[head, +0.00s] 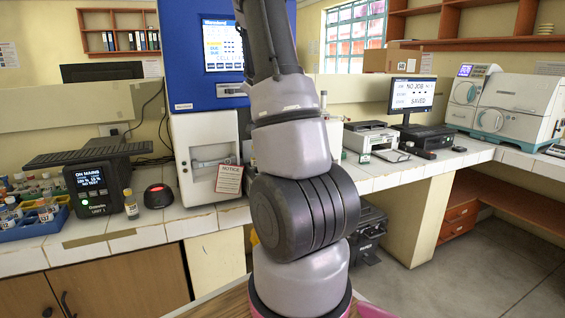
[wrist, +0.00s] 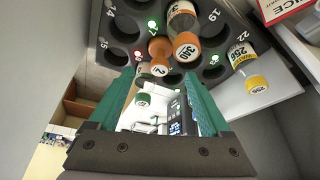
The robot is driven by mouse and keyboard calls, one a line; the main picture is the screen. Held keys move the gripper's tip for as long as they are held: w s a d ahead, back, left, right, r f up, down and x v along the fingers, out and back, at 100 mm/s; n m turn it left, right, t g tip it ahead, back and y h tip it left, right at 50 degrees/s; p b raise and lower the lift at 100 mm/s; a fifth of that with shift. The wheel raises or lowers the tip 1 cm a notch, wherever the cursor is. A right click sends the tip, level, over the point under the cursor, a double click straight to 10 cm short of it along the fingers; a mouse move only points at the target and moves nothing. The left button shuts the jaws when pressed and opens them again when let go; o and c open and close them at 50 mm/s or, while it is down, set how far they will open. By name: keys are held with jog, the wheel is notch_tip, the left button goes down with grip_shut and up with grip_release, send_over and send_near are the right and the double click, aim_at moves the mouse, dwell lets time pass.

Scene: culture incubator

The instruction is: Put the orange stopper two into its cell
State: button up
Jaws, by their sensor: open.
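One orange stopper (wrist: 187,45) bears a label reading 340; the other orange stopper (wrist: 160,47) is smaller in view. I cannot tell which is stopper two. The rack has numbered round cells, several of them empty, with small green and red lit marks. My gripper (wrist: 160,75) is open, its two green fingers apart and pointing at the rack just below the orange stoppers. No orange stopper is visibly held. My gripper does not show in the head view.
In the head view, a blue tray (head: 35,222) of bottles, a small bottle (head: 131,204) and a dark unit (head: 92,190) stand on the left counter (head: 110,245). My arm covers the middle.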

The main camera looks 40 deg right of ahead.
jog(key=s+a+r+n+t+y, duration=0.2)
jog(key=s+a+r+n, duration=0.15)
jog(key=a+r, duration=0.55)
jog(key=s+a+r+n+t+y, duration=0.2)
jog(key=s+a+r, duration=0.2)
jog(key=a+r, duration=0.45)
jog(key=s+a+r+n+t+y, duration=0.2)
jog(key=s+a+n, duration=0.4)
jog(key=s+a, duration=0.4)
jog(key=a+r, duration=0.1)
jog(key=a, duration=0.3)
jog(key=shift+s+r+n+y, duration=0.35)
jog(key=shift+s+r+y, duration=0.05)
